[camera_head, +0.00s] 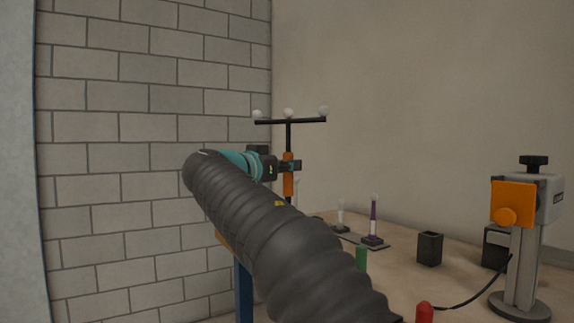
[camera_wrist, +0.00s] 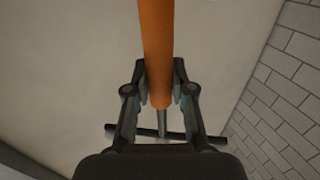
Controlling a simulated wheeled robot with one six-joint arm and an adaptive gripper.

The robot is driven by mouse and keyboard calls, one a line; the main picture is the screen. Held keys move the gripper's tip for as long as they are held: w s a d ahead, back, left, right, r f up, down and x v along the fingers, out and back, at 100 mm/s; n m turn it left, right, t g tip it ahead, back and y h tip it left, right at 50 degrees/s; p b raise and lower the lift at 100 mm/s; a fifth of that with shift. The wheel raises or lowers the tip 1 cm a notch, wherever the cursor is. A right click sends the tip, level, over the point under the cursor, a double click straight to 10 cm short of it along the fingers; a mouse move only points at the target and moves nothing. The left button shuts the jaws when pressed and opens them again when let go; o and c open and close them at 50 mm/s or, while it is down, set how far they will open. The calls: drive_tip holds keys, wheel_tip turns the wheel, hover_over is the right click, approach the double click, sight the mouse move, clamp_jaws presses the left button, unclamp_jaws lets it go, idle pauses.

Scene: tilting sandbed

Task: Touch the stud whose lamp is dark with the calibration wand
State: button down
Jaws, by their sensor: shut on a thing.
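The calibration wand (camera_head: 288,184) has an orange handle and a dark stem. A black crossbar with three pale balls tops it. It is upright, and its lower end is hidden behind my arm. My gripper (camera_head: 291,166) is shut on the orange handle, which also fills the middle of the wrist view (camera_wrist: 155,50). Behind my arm, to the right, a purple stud (camera_head: 374,217) and a shorter pale stud (camera_head: 340,215) stand on dark bases, each with a pale round top. I cannot tell which lamp is dark. Something pale shows partly behind the wand.
The sandy-coloured bench (camera_head: 400,268) runs right. A black open box (camera_head: 430,249) and a grey stand with an orange block (camera_head: 513,204) are on it. Green (camera_head: 361,258) and red (camera_head: 424,312) pegs stand nearer. A brick wall (camera_head: 150,150) rises on the left.

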sight(287, 147)
drive_tip(key=shift+f+b, duration=2.05)
drive_tip(key=shift+f, duration=0.55)
drive_tip(key=shift+r, duration=0.1)
drive_tip(key=shift+r+p, duration=2.3)
drive_tip(key=shift+r, duration=0.65)
wheel_tip(287, 147, up, 4)
drive_tip(key=p, duration=0.3)
drive_tip(key=shift+f, duration=0.35)
